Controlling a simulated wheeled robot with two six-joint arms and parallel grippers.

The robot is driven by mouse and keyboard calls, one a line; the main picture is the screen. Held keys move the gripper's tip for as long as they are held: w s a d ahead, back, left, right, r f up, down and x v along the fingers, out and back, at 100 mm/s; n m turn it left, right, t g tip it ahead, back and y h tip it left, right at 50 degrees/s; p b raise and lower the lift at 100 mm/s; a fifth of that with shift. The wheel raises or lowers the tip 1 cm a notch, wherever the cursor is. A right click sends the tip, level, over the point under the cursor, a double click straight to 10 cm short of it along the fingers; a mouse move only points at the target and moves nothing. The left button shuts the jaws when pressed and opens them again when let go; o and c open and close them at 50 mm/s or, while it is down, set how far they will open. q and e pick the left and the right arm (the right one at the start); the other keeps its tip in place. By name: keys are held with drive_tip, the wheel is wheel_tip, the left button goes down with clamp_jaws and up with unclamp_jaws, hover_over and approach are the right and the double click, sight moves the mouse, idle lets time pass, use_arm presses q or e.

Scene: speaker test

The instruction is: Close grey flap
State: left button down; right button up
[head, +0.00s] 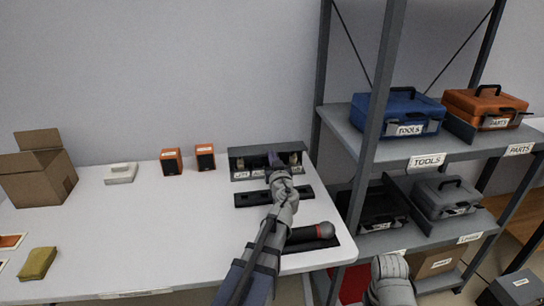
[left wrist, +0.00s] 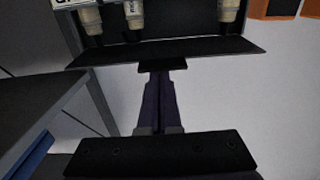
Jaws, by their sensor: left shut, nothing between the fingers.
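A dark grey case (head: 240,172) stands at the back right of the white table, with several pale, capped items and white labels in its open front. The grey flap (head: 240,152) runs along its top edge and is raised, leaving the inside exposed. In the left wrist view, a wide dark panel that looks like the flap (left wrist: 215,48) crosses the upper part. My left gripper (head: 273,157) is shut and empty in front of the case. Its fingertips (left wrist: 162,70) appear at the panel's edge; I cannot tell whether they touch.
A metal shelf (head: 350,170) with toolboxes rises close on the right. The table's middle is clear.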

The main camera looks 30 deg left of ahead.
use_arm(q)
drive_tip(key=shift+s+d+f, duration=0.15)
drive_tip(key=shift+s+f, duration=0.1)
drive_tip(key=shift+f, duration=0.4)
use_arm(e)
drive_tip(key=shift+f, duration=0.75)
use_arm(q)
drive_tip(key=shift+b, duration=0.3)
drive_tip(key=v, duration=0.7)
drive_tip(key=shift+s+d, duration=0.25)
